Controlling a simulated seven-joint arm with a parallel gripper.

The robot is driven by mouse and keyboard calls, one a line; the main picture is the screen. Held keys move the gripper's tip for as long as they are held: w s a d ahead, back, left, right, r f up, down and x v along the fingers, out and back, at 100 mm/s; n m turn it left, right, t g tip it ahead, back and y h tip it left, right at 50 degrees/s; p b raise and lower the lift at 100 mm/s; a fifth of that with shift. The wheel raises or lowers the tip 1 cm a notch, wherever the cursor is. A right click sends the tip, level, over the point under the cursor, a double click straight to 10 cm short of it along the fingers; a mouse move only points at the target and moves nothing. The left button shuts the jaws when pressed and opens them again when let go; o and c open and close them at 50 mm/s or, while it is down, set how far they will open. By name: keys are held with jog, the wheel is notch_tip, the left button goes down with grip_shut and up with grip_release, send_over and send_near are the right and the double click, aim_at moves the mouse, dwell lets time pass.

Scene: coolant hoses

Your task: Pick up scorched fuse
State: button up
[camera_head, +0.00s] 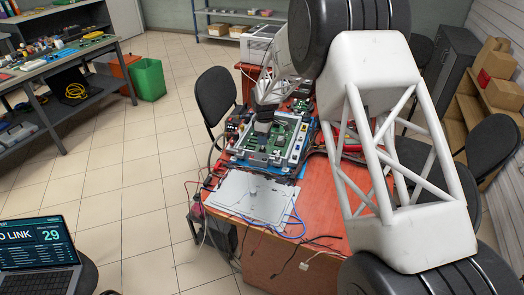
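I cannot make out the scorched fuse in this view; it is too small to tell or hidden. A green circuit board (258,158) lies in a light frame on the red-brown table (345,222). My gripper (263,126) points down over the far part of the board, at the end of my white arm. Its fingertips are small and dark here, so I cannot tell whether they are open or shut, or whether they touch anything.
A grey plate (250,197) with thin wires lies nearer on the table, with a blue cable (292,222) beside it. Dark cables (303,250) cross the front edge. Small electronics crowd around the board. A black chair (215,95) stands at the left. The table's front right is mostly clear.

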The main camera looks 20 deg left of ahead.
aim_at(262, 150)
jog(key=shift+f, duration=0.15)
jog(key=shift+w+a+f, duration=0.1)
jog(key=shift+f, duration=2.35)
jog(key=c, duration=0.7)
